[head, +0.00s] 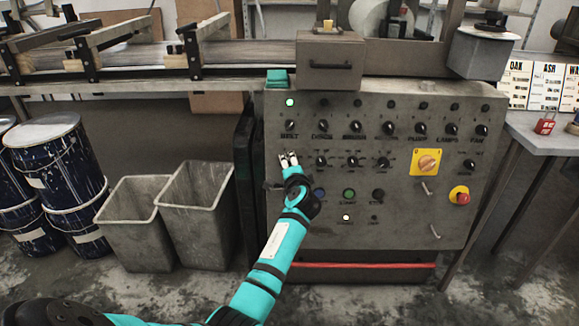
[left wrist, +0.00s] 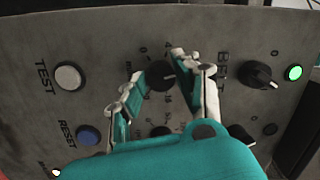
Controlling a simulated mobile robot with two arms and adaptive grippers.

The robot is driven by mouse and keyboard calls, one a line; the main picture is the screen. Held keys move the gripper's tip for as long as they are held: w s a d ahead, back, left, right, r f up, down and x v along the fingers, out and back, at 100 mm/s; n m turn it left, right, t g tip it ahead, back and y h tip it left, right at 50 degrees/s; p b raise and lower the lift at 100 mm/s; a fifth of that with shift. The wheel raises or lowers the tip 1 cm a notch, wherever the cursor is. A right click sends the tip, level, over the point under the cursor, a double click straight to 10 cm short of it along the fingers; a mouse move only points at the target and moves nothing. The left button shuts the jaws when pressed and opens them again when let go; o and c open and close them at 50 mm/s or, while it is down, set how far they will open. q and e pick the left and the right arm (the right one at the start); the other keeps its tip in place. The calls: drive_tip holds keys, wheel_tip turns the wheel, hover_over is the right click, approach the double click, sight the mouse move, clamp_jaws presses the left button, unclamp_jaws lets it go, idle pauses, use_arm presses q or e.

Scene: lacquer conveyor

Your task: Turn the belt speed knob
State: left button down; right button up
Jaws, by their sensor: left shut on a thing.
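The grey control panel (head: 400,215) faces me in the head view. My left gripper (head: 289,157) is at its left side, just below the switch labelled BELT (head: 291,125). In the left wrist view a round black knob (left wrist: 160,75) with a numbered scale around it sits between the two fingers, and my left gripper (left wrist: 160,80) is shut on it. The fingers hide the knob in the head view. The BELT switch (left wrist: 262,76) and a lit green lamp (left wrist: 294,72) are beside it in the left wrist view. My right gripper is not in view.
Other black knobs (head: 352,161) lie to the right in the same row. A yellow rotary switch (head: 426,162) and a red emergency button (head: 460,196) are farther right. TEST (left wrist: 68,76) and RESET (left wrist: 88,135) buttons show in the left wrist view. Grey bins (head: 197,205) stand left.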

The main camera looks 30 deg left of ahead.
use_arm(q)
drive_tip(key=shift+n, duration=0.9)
drive_tip(key=n, duration=0.2)
drive_tip(key=shift+n+g+h, duration=0.3)
drive_tip(key=shift+g, duration=0.1)
drive_tip(key=shift+n, duration=0.5)
drive_tip(key=n+h+p, duration=0.1)
drive_tip(key=n, duration=0.2)
drive_tip(key=shift+n, duration=0.3)
drive_tip(key=shift+n+p, duration=0.45)
drive_tip(key=shift+n, duration=0.35)
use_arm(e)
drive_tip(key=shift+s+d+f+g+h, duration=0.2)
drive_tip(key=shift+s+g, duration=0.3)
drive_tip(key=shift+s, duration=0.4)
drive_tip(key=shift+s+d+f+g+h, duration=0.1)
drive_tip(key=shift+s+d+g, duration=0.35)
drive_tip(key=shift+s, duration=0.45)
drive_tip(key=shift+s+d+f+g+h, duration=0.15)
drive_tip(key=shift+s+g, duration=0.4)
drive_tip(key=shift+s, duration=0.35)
use_arm(q)
drive_tip(key=shift+n, duration=0.3)
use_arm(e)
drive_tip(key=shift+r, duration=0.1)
use_arm(q)
drive_tip(key=c, duration=1)
unclamp_jaws()
drive_tip(key=shift+o, duration=0.2)
